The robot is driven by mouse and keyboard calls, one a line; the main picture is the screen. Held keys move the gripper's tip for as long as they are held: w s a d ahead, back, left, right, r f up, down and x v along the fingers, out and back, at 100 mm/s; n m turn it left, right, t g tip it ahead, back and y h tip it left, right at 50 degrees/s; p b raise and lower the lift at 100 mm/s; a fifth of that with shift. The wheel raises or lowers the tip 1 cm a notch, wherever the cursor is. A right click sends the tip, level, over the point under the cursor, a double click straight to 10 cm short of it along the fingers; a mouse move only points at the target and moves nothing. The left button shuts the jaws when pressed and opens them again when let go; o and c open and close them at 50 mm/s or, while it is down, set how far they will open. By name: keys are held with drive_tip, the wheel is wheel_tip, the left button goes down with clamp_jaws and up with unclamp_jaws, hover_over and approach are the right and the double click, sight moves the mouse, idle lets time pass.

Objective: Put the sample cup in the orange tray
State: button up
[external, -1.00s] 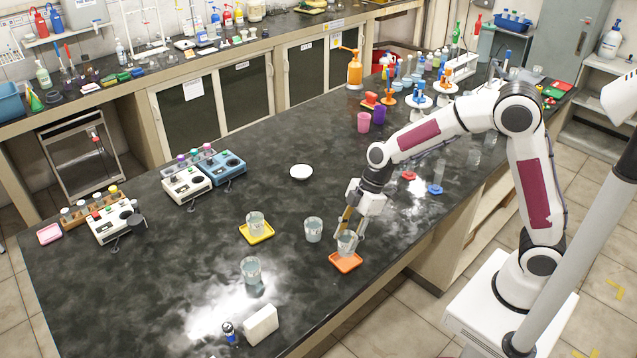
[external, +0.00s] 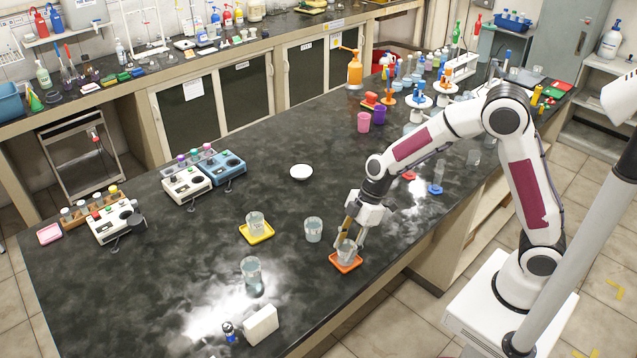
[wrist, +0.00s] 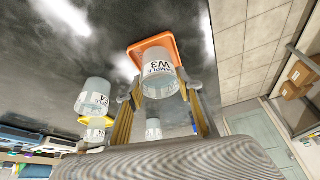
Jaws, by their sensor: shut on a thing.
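The sample cup (external: 346,254) is a clear beaker with a white label reading SAMPLE and W3 in the wrist view (wrist: 158,70). My gripper (external: 350,241) is shut around the cup, one finger on each side in the wrist view (wrist: 161,87). The cup is upright inside the outline of the orange tray (external: 347,268), which lies near the bench's front edge. The tray also shows behind the cup in the wrist view (wrist: 134,57). I cannot tell whether the cup's base touches the tray floor.
A similar beaker (external: 313,230) stands close to the left of my gripper. Another beaker (external: 255,223) stands on a yellow tray (external: 257,238), and a third (external: 251,270) is nearer the front left. A white block (external: 261,324) lies at the front. A white dish (external: 301,172) sits behind.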

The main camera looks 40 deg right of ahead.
drive_tip(key=shift+f, duration=0.15)
drive_tip(key=o, duration=1.1)
drive_tip(key=shift+o, duration=0.2)
drive_tip(key=shift+r, duration=0.2)
drive_tip(key=v, duration=1.2)
